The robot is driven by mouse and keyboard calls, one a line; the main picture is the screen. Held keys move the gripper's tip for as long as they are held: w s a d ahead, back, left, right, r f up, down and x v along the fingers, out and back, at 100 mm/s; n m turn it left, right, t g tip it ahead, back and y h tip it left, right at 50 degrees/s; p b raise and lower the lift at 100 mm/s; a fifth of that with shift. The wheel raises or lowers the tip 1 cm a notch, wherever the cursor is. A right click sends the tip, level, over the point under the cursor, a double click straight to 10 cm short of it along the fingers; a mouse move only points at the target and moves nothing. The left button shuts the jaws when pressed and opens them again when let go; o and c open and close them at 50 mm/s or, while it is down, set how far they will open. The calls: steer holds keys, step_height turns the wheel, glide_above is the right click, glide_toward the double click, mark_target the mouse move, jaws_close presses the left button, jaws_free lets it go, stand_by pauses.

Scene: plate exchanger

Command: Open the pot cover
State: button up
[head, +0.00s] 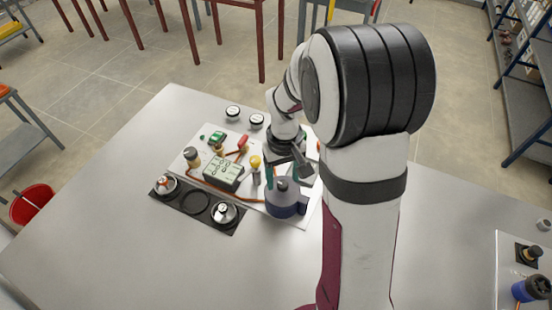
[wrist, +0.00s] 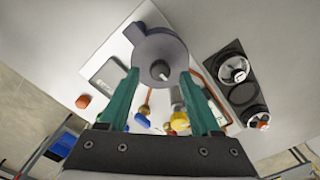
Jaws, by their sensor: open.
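The pot (head: 287,208) is a blue-grey round vessel at the front right of the white board. Its grey cover with a small dark knob (head: 282,185) is on top. In the wrist view the round grey cover (wrist: 150,47) is at the upper middle, its knob (wrist: 160,70) facing the camera. My gripper (head: 283,176) is open, with teal fingers over the pot. In the wrist view its fingertips (wrist: 160,76) lie on either side of the knob, with gaps between. I cannot tell how high they are above the cover.
The white board (head: 310,207) also carries a grey box with a display (head: 223,174), a yellow-topped valve (head: 255,162), red-handled valves and copper pipe. A black tray (head: 170,203) with round gauges is at its front left. The table (head: 120,240) is clear at left and front.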

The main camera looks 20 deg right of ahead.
steer(key=shift+f, duration=0.85)
jaws_close()
stand_by(0.8)
